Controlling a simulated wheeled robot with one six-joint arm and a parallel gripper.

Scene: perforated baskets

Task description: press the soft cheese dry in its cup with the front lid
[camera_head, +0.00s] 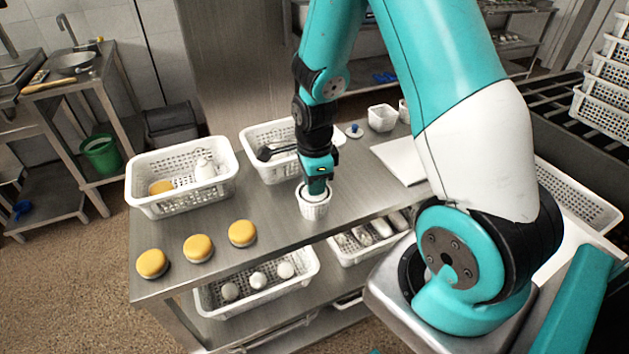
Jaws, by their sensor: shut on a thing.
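A white perforated cup (314,208) stands upright near the front edge of the steel table. My gripper (316,190) points straight down at the cup's mouth, with its tips at or just inside the rim. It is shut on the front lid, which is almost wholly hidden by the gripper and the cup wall. The soft cheese inside the cup cannot be seen. Another lid, white with a blue knob (354,130), lies farther back on the table.
Several yellow cheeses, one of them here (198,248), lie at the table's left front. A left basket (180,205) holds a white bottle; a back basket (262,134) holds dark tools. A white board (400,160) and small white cup (382,118) are at right.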

